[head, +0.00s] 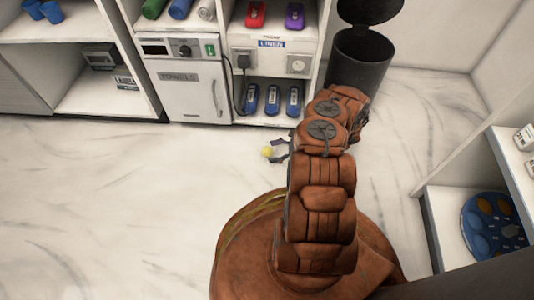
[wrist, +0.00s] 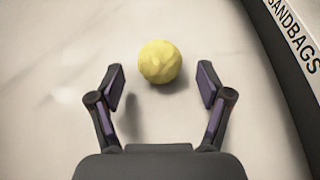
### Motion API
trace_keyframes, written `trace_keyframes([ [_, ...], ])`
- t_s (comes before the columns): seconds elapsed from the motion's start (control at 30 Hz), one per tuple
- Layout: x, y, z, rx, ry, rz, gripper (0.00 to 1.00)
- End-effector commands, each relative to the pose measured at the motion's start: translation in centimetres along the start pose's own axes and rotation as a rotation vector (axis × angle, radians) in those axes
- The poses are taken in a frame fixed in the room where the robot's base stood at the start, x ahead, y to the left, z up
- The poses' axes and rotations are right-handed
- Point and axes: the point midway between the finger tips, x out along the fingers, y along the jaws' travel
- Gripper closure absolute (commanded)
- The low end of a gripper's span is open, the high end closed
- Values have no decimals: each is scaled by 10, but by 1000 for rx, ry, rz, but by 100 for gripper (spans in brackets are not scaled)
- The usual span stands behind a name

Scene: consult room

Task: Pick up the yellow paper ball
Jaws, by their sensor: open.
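The yellow paper ball (wrist: 160,62) is a small crumpled ball lying on the pale marbled floor. In the wrist view it sits ahead of my gripper (wrist: 160,85), near the line between the fingertips and slightly beyond them. My gripper is open and empty, with one dark finger on each side and a clear gap to the ball. In the head view the ball (head: 267,151) shows just left of my gripper (head: 279,152), which is partly hidden behind my arm.
A dark bin (head: 360,62) with a raised lid stands behind my arm; a dark edge lettered "SANDBAGS" (wrist: 290,45) runs along the right in the wrist view. A white cabinet (head: 190,92) and shelves line the back. A right-hand shelf holds a blue round tray (head: 468,228). The left floor is clear.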

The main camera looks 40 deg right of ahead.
Motion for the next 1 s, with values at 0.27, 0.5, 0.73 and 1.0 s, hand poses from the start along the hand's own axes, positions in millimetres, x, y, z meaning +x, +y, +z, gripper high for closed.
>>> trace_keyframes([
  [0.27,32,0,1,-1,-3,0,22],
  [0.5,32,0,2,-1,-1,-1,24],
  [0.73,31,0,2,-1,-1,-1,48],
  [1.0,31,0,2,-2,-1,-1,64],
])
